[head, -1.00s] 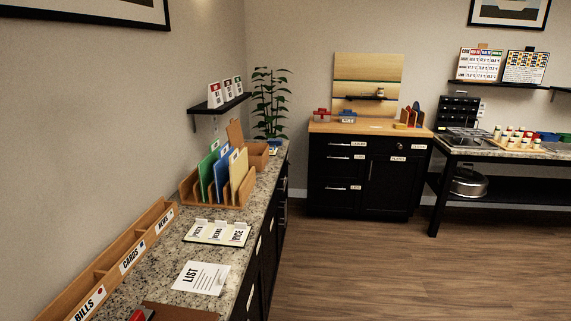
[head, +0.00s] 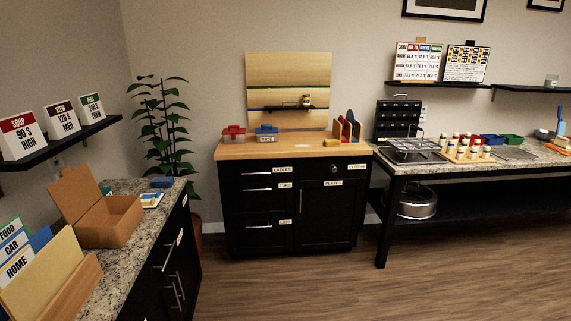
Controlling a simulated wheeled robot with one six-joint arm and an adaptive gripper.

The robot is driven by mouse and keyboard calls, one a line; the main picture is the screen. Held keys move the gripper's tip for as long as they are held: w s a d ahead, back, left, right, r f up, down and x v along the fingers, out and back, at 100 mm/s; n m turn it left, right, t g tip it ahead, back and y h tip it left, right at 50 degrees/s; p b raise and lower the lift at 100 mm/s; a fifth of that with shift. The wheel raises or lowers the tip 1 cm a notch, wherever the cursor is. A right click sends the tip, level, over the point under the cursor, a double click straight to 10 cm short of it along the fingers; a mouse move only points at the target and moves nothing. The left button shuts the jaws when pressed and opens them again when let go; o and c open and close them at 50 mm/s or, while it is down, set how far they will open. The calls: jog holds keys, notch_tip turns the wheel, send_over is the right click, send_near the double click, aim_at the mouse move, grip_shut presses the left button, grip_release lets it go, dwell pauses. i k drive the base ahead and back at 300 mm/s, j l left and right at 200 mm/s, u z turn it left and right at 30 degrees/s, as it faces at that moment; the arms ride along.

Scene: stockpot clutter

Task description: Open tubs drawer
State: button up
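A black cabinet (head: 292,205) with a wooden top stands against the back wall in the middle of the head view. Its left side has a stack of drawers with bar handles and white labels. The label on the second drawer (head: 255,203) is small and seems to read TUBS; its handle (head: 257,189) is a silver bar. The top drawer (head: 250,175) seems to read LADLES and the lowest drawer (head: 255,235) LIDS. All drawer fronts look flush and shut. My gripper is not in view.
A granite counter (head: 150,223) with an open cardboard box (head: 105,222) runs along the left. A metal-legged table (head: 381,225) with a pot (head: 416,203) beneath stands right of the cabinet. The wooden floor (head: 330,285) before the cabinet is clear.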

aim_at(273, 199)
jog(key=i, duration=1.75)
jog(key=i+u, duration=0.2)
jog(key=i, duration=0.25)
jog(key=i+l+u, duration=0.2)
jog(key=i, duration=0.2)
jog(key=i+l+u, duration=0.2)
jog(key=i, duration=0.25)
jog(key=i+l+u, duration=0.25)
jog(key=i, duration=0.15)
